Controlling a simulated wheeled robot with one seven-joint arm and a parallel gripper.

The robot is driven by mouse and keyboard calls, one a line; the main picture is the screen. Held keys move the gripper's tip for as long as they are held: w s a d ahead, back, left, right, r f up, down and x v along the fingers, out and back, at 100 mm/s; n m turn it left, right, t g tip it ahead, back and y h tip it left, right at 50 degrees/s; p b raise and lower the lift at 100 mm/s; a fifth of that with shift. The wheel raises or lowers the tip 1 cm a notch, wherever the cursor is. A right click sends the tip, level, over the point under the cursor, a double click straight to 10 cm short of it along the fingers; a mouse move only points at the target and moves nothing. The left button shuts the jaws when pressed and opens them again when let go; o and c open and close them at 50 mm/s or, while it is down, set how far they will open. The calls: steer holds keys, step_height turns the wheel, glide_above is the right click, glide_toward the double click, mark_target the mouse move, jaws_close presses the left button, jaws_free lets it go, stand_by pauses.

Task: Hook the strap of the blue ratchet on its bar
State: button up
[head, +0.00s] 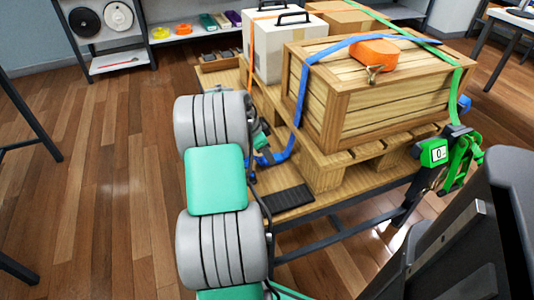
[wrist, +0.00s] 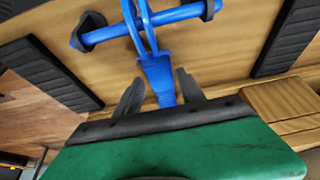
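In the wrist view the blue bar (wrist: 188,13) runs across the deck between dark end brackets. The blue strap's two-pronged hook (wrist: 156,70) lies across the bar, its prongs reaching past it; whether they catch it I cannot tell. My gripper (wrist: 160,88) is open, with its dark fingers apart on either side of the hook's lower end. A gap shows beside the left finger. In the head view the blue strap (head: 301,88) runs over the wooden crate and down its left side to blue parts near the deck. My arm hides most of the gripper there.
The wooden crate (head: 380,110) and a white case (head: 270,45) stand on the pallet. A green strap (head: 455,95) leads to a green ratchet (head: 464,160) at right. Black pads flank the bar.

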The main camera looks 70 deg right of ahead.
steer(key=shift+o, duration=1.4)
steer(key=w+a+r+n+t+p, duration=0.1)
steer(key=w+a+r+n+p, duration=0.3)
steer(key=r, duration=0.4)
steer(key=w+a+r+n+t+p, duration=0.1)
steer(key=w+a+r+p, duration=0.3)
steer(key=w+a+r, duration=0.4)
steer(key=w+a+r+n+t+p, duration=0.4)
steer(key=a+r+n+p, duration=0.45)
steer(key=a+r, duration=0.6)
steer(key=s+a+r+n+y+p, duration=0.1)
steer(key=a+n, duration=0.3)
steer(key=a, duration=0.4)
steer(key=s+a+r+n+y+p, duration=0.1)
steer(key=a+r+n+p, duration=0.2)
steer(key=a, duration=0.5)
steer(key=s+a+r+n+y+p, duration=0.1)
steer(key=a+n+p, duration=0.3)
steer(key=a, duration=0.5)
steer(key=s+n, duration=0.1)
steer(key=n, duration=0.1)
steer(key=shift+r+n, duration=0.35)
steer(key=shift+r, duration=0.05)
steer(key=shift+s, duration=0.1)
